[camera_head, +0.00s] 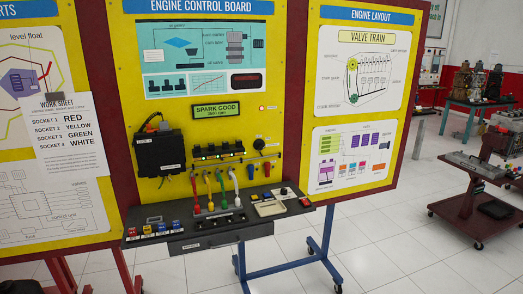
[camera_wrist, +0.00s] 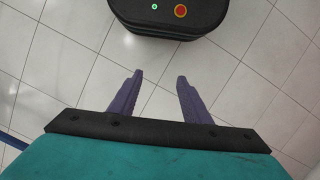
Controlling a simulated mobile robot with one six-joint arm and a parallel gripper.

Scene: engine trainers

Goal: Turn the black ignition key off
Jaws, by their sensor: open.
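A small black round part (camera_head: 259,144), which looks like the ignition key, sits on the right side of the yellow engine control board (camera_head: 183,103) in the head view. It is too small to tell which way it is turned. My gripper (camera_wrist: 159,78) shows only in the wrist view, with its two purple fingers apart and nothing between them. It hangs over the white tiled floor. The key is not in the wrist view, and my gripper is not in the head view.
Below the board, a dark shelf (camera_head: 254,231) holds coloured plugs and small parts and juts forward. A black box (camera_head: 159,152) is left of the key. Blue legs (camera_head: 290,264) stand under the panel. A red cart (camera_head: 474,205) is at right; open floor lies between.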

